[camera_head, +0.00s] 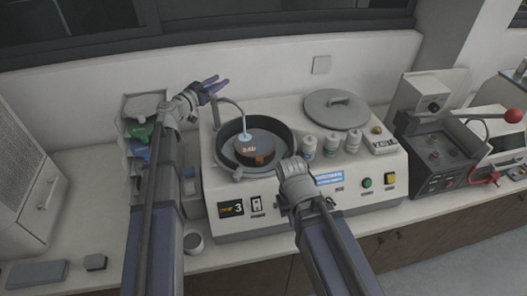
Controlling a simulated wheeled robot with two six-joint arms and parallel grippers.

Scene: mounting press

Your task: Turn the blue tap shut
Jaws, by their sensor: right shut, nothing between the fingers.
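The blue tap handle (214,85) stands at the back left corner of the grinding machine. Its curved grey spout (233,103) arches over the round basin (225,133), and a pale blue stream (244,136) shows at its end above the dark disc (262,144). My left gripper (194,93) is just left of the blue handle, at or very close to it. Whether it touches the handle, and whether its fingers are open, I cannot tell. My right gripper (294,168) is shut and empty, in front of the basin's right edge.
A rack with green and blue items (139,131) stands left. A press with a red-knobbed lever (513,115) stands right. The front left counter is mostly clear.

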